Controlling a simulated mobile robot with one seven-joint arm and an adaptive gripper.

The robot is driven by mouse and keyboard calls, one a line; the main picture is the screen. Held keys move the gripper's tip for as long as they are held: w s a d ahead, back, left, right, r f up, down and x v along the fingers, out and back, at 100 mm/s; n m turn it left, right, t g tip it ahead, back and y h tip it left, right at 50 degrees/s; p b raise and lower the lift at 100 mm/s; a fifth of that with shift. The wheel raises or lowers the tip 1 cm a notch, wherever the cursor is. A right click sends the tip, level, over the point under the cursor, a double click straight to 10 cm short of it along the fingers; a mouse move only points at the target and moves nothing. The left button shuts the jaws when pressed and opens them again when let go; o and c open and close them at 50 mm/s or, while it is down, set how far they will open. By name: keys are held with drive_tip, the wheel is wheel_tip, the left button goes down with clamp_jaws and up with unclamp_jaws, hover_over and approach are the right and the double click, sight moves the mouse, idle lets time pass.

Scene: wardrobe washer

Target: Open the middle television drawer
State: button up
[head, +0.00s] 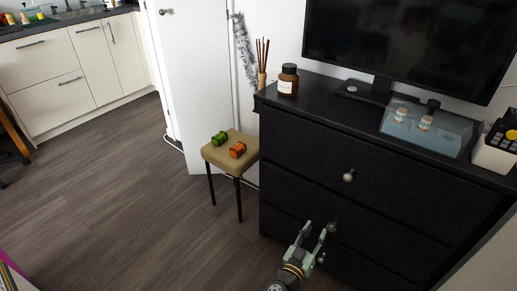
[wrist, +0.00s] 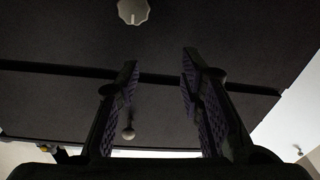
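The black dresser (head: 380,215) under the television has three drawers stacked in its front, each with a round pale knob. The upper knob (head: 348,176) and lower knob (head: 321,257) also show. The drawers look closed. My gripper is open and empty; its fingers (wrist: 160,58) are apart in the wrist view. There, a large knob (wrist: 132,10) is beyond the left fingertip, not between the fingers, and a smaller knob (wrist: 127,133) shows beside the left finger.
The television (head: 400,40), a brown jar (head: 288,79), a clear bluish box (head: 430,130) and a white holder (head: 495,155) stand on the dresser. A stool (head: 232,160) with a green and an orange object is at its left. Open floor lies further left.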

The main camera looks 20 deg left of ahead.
drive_tip(key=a+r+n+t+y, duration=0.1)
drive_tip(key=a+r+t+y, duration=0.1)
drive_tip(key=a+r, duration=0.4)
drive_tip(key=w+a+r+n+t+y, duration=0.1)
drive_tip(key=a+r+y, duration=0.3)
drive_tip(key=r, duration=0.9)
drive_tip(key=a+r+n+t+y, duration=0.1)
drive_tip(key=a+r+y, duration=0.3)
drive_tip(key=a+r, duration=0.6)
drive_tip(key=shift+w+r+t, duration=0.2)
drive_tip(key=shift+w+t, duration=0.05)
drive_tip(key=shift+t, duration=0.65)
